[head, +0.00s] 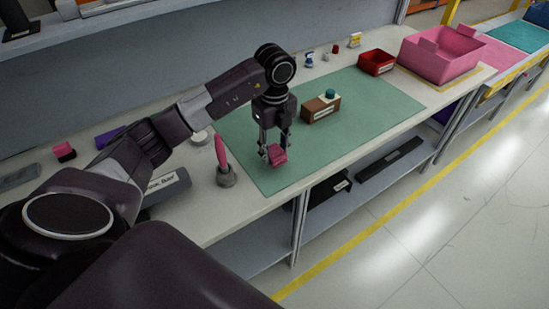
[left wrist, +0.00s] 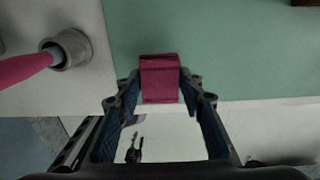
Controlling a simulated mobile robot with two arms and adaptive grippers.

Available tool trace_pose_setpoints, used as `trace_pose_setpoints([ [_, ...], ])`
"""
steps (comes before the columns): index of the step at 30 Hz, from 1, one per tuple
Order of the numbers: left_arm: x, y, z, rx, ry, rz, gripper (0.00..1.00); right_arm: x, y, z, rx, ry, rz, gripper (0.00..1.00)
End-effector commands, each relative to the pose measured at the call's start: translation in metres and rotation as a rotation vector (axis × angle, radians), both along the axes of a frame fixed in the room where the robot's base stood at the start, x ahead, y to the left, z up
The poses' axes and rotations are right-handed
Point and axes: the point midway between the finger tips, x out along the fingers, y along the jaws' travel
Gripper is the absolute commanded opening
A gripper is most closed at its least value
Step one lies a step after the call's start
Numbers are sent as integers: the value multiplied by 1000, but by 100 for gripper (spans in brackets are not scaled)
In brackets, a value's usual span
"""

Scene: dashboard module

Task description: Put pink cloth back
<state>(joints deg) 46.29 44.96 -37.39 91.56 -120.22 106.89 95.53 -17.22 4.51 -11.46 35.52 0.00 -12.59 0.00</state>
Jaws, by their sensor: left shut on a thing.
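The pink cloth (head: 278,155) is a small folded, deep-pink bundle. My left gripper (head: 273,152) is shut on it, above the front part of the green mat (head: 381,100). In the left wrist view the cloth (left wrist: 160,80) sits between the fingertips of my left gripper (left wrist: 160,88), with the mat (left wrist: 235,50) behind it. Whether the cloth touches the mat is hard to tell. My right gripper is not in view.
A brown labelled block (head: 320,110) with a teal knob stands on the mat. A red tray (head: 376,62) and a pink crate (head: 440,60) stand at right. Much of the mat is clear.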

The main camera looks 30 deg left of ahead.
Motion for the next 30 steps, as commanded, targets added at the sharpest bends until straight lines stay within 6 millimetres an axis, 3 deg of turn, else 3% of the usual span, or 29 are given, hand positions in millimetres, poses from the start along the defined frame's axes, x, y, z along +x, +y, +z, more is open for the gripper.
trace_pose_setpoints([
  [7, -1, -1, -35, -2, 3, 0, 13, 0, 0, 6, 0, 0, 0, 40],
  [19, 0, 0, -42, -1, 1, -1, 13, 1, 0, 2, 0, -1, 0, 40],
  [20, 0, 0, -41, -1, 1, -1, 39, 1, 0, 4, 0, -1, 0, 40],
  [21, 0, 0, -41, -1, 1, -1, 43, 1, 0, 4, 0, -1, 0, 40],
  [24, 0, 0, -41, -1, 1, -1, 53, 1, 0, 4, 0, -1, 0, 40],
  [30, 0, 0, -41, -1, 1, -1, 53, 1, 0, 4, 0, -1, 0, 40],
])
